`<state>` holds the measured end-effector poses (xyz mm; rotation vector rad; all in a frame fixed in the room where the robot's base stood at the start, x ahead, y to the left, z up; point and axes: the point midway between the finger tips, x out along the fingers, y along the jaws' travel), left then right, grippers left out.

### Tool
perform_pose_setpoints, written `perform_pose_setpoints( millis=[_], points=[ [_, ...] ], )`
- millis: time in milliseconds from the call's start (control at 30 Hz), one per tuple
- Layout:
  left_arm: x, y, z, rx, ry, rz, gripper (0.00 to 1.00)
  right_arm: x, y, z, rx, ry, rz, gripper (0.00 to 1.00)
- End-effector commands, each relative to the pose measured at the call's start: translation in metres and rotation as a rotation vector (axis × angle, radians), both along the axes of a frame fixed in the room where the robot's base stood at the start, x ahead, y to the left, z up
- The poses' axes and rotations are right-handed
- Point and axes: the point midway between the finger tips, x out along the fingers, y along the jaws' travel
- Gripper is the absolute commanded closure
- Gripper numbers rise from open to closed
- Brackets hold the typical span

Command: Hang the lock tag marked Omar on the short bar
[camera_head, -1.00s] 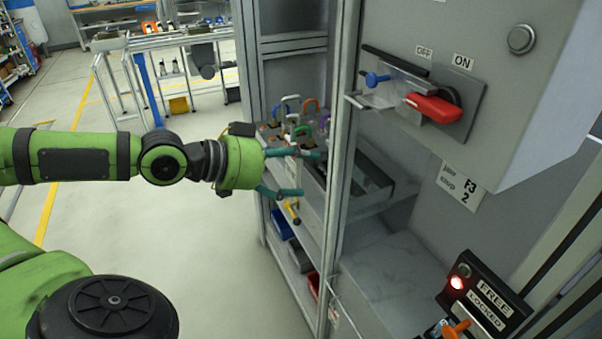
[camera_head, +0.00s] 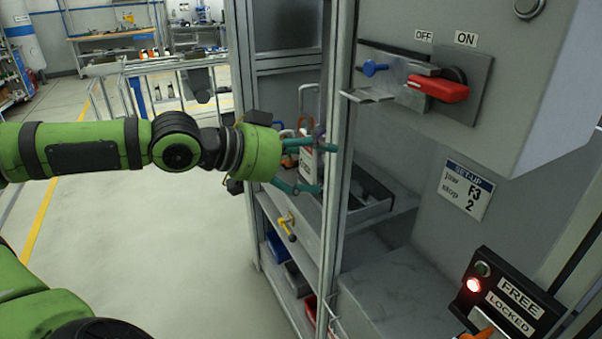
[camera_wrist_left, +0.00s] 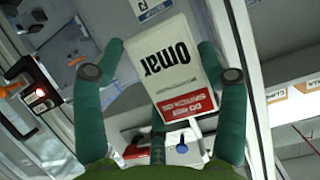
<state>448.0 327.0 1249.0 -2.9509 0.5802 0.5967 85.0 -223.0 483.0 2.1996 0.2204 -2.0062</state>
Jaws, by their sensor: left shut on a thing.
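The lock tag marked Omar (camera_wrist_left: 168,58) is white with a red strip and reads upside down in the left wrist view. My left gripper (camera_head: 322,167) is shut on it, with fingers on both sides of the tag. In the head view the tag (camera_head: 308,168) shows partly behind the fingers, beside the cabinet's upright post. A switch with a red handle (camera_head: 438,89) and a blue knob (camera_head: 374,68) is on the grey box to the right. I cannot tell which part is the short bar.
The upright post (camera_head: 338,150) stands close to my left fingertips. A shelf tray (camera_head: 372,207) lies behind it. A FREE/LOCKED panel (camera_head: 508,300) with a red light is at lower right. The floor at left is clear.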

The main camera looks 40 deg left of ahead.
Motion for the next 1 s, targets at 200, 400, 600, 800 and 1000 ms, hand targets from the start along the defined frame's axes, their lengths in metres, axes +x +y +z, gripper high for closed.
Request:
perform_pose_setpoints(
  millis=[200,400,600,800,1000],
  points=[
    [0.013,-0.005,-0.003,-0.006,-0.003,0.003,0.67,0.0,0.0,-0.019,0.0,0.0,0.0,0.6],
    [0.026,-0.012,-0.002,-0.002,0.0,-0.005,0.67,0.0,0.0,-0.021,0.0,0.0,0.0,0.6],
    [0.039,-0.017,0.001,-0.008,-0.001,0.001,0.67,0.0,0.0,-0.021,0.0,0.0,0.0,0.6],
    [0.052,-0.022,0.003,-0.008,-0.001,0.0,0.67,0.0,0.0,-0.01,0.0,-0.001,0.0,0.6],
    [0.061,-0.025,0.005,-0.009,-0.003,0.002,0.67,0.0,0.0,0.005,0.001,0.0,0.0,0.6]
  ],
)
